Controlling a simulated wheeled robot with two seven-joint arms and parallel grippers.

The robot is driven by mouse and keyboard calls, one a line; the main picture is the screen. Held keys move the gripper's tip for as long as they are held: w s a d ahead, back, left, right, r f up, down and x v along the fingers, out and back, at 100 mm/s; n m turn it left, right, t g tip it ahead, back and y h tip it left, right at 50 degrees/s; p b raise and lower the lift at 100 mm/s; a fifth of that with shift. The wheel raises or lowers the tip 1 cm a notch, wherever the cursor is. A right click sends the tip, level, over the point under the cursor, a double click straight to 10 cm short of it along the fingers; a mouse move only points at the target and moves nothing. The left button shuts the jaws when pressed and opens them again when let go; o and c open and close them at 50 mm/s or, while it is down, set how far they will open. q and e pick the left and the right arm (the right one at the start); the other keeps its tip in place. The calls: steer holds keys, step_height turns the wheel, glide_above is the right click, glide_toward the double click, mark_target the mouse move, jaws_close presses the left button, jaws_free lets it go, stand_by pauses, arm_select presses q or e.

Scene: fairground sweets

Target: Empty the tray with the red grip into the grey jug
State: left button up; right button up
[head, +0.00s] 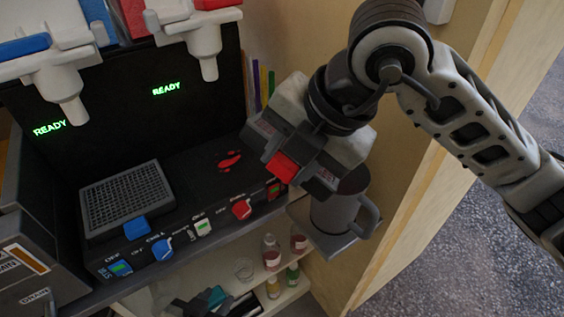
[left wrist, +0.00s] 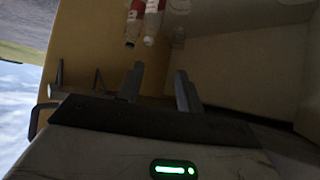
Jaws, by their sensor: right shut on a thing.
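My right gripper (head: 291,154) comes in from the right in the head view and is shut on the red grip (head: 284,167) of a tray. The gripper and wrist hide most of the tray, so I cannot tell its tilt or what is in it. The grey jug (head: 334,216) stands upright just below and to the right of this gripper, handle to the right. Its mouth is partly covered by the gripper. My left gripper (left wrist: 160,70) is open and empty in the left wrist view, its two fingers apart.
A mesh tray with a blue grip (head: 137,227) sits on the dark machine (head: 188,210). Red spots (head: 230,160) lie on the machine's top. The jug stands on a small grey ledge (head: 340,246). Several small bottles (head: 271,259) stand on a lower shelf. A wooden panel rises at right.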

steer(key=shift+w+d+r+y+b, duration=0.15)
steer(key=shift+d+r+y+b, duration=0.15)
steer(key=shift+d+y, duration=0.15)
steer(key=shift+w+d+r+m+g+y+b, duration=0.1)
steer(key=shift+w+d+r+g+y+b, duration=0.1)
steer(key=shift+d+r+y, duration=0.4)
steer(key=shift+w+d+r+m+g+y+b, duration=0.15)
steer(key=shift+d+r+y+b, duration=0.1)
steer(key=shift+d+r+y, duration=0.3)
steer(key=shift+w+d+r+m+g+y+b, duration=0.1)
steer(key=shift+w+d+r+g+y+b, duration=0.1)
steer(key=shift+d+r+y, duration=0.4)
stand_by(1.4)
